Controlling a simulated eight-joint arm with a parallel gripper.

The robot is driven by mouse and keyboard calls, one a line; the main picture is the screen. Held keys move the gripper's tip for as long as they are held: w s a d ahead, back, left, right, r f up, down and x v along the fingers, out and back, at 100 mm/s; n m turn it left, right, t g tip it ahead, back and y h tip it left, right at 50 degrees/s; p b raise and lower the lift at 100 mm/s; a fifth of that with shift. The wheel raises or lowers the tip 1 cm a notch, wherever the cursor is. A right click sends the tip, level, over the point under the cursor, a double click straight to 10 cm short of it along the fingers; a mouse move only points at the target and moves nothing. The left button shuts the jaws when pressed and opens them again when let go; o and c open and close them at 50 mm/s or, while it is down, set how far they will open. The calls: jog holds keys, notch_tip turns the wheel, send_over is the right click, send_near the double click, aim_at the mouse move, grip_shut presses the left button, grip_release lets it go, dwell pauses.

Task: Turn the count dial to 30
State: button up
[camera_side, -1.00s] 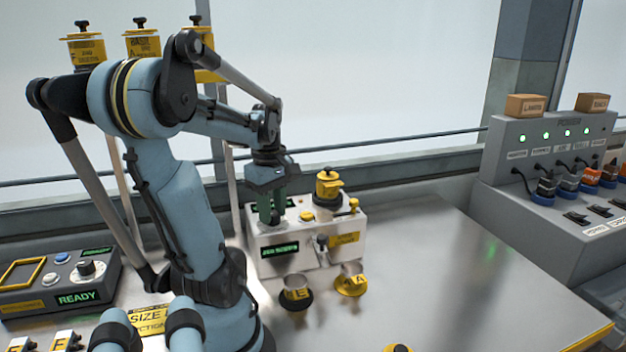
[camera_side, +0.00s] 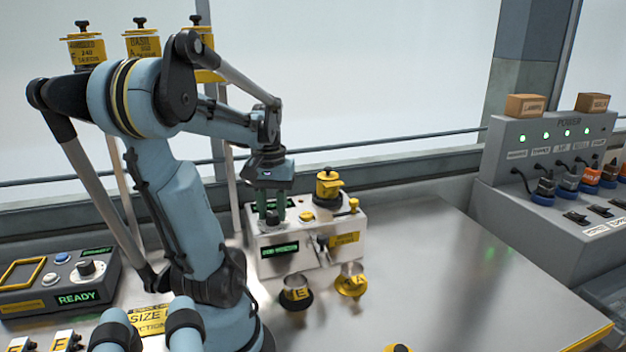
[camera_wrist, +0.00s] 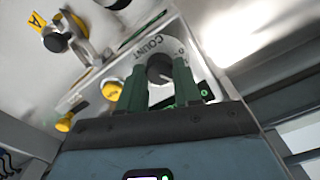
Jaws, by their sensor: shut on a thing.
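The count dial (camera_wrist: 160,67) is a dark round knob under the word COUNT in the wrist view. My gripper (camera_wrist: 161,73) has its two green fingers on either side of the knob and is shut on it. In the side view my gripper (camera_side: 272,212) points down onto the top left of the white seeder box (camera_side: 310,255). The fingers largely hide the knob there. A green-lit display (camera_side: 279,249) is on the box's front; its text is too small to read. The number the dial points to cannot be told.
A yellow-capped container (camera_side: 328,186) stands on the box, right of my gripper. Two cups (camera_side: 296,292) (camera_side: 351,283) stand in front of it. A control panel with READY (camera_side: 76,299) is at left, a power console (camera_side: 545,150) at right. The table's right side is clear.

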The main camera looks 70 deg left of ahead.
aim_at(273, 213)
jog(key=m, duration=0.5)
jog(key=shift+m, duration=0.3)
dwell(0.4)
jog(key=o, duration=1)
jog(key=shift+o, duration=0.2)
notch_tip(273, 213, up, 12)
